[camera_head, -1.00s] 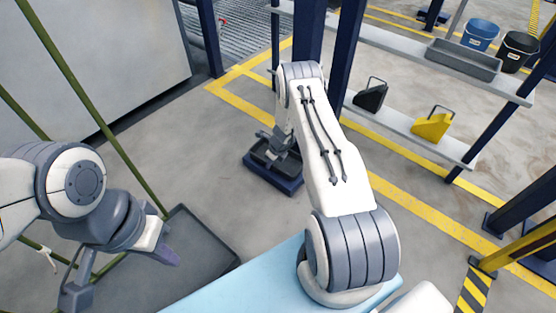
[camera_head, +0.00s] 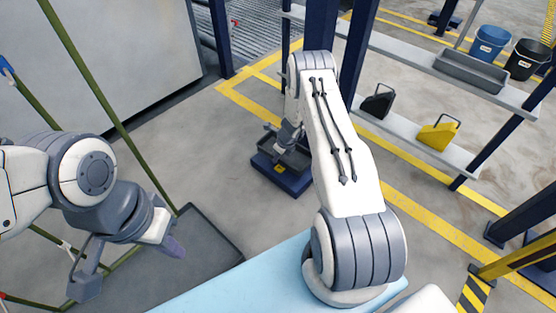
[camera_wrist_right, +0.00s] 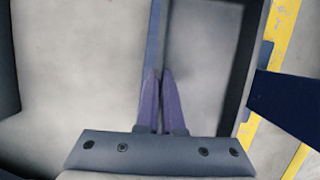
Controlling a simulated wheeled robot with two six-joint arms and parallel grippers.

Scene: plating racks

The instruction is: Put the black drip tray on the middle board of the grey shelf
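A small black tray (camera_head: 292,157) is at my right gripper (camera_head: 284,141), above a dark blue base. I cannot tell whether tray and base touch. In the right wrist view the fingers (camera_wrist_right: 160,100) are closed on the tray's thin near wall; its grey inside (camera_wrist_right: 205,55) and dark far wall (camera_wrist_right: 244,65) lie to the right. A shelf with pale grey boards stands at the right: an upper board (camera_head: 400,46) and a lower board (camera_head: 398,124) show. I cannot tell which is the middle one.
The lower board bears a black holder (camera_head: 378,103) and a yellow holder (camera_head: 438,134). Dark blue posts (camera_head: 357,40) frame the shelf. A large dark tray (camera_head: 205,250) lies lower left.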

